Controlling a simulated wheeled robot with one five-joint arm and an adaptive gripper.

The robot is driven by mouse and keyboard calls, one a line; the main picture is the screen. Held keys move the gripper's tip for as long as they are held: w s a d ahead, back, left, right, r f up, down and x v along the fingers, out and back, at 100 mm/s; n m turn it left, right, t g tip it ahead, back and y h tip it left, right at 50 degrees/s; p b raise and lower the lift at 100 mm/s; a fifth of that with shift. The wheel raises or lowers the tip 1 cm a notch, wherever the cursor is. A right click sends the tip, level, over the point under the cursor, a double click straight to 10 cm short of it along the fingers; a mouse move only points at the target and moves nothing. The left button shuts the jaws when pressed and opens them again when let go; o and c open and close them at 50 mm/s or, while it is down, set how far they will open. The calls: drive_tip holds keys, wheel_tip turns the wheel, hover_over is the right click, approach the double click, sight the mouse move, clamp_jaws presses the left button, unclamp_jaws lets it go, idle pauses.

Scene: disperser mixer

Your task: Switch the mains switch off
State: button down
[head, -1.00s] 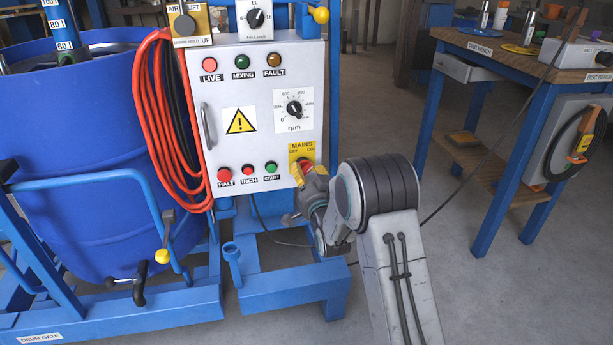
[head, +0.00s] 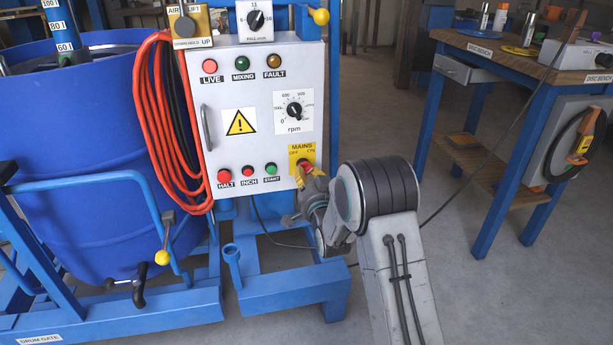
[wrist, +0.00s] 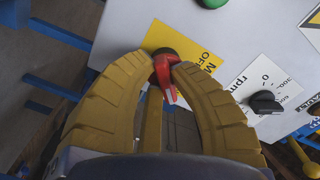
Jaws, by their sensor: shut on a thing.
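The mains switch has a red handle on a yellow plate (head: 301,153) marked MAINS, OFF and ON, at the lower right of the grey panel. In the wrist view the red handle (wrist: 166,82) sits between the fingertips and points away from the word OFF, towards the ON side. My gripper (head: 304,172) is at the switch from below right, its yellow fingers shut on the handle. It also shows in the wrist view (wrist: 166,70). The fingers hide part of the plate, and the word ON is out of sight in the wrist view.
The START button (head: 271,169), INCH button (head: 248,171) and HALT button (head: 224,176) sit left of the switch. The rpm dial (head: 294,109) is above it. Orange hose (head: 150,120) hangs left of the panel. A blue bench (head: 487,190) stands right, with clear floor between.

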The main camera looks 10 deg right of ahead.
drive_tip(key=shift+n, duration=0.3)
drive_tip(key=n, duration=0.3)
drive_tip(key=shift+d+n, duration=0.1)
drive_tip(key=shift+n, duration=0.3)
drive_tip(key=n, duration=0.4)
drive_tip(key=shift+d+r+n, duration=0.1)
drive_tip(key=shift+r+n, duration=0.05)
drive_tip(key=shift+n, duration=0.15)
drive_tip(key=n, duration=0.4)
drive_tip(key=shift+r, duration=0.1)
drive_tip(key=n, duration=0.4)
drive_tip(key=shift+r+n, duration=0.15)
drive_tip(key=shift+n, duration=0.45)
drive_tip(key=c, duration=1.1)
unclamp_jaws()
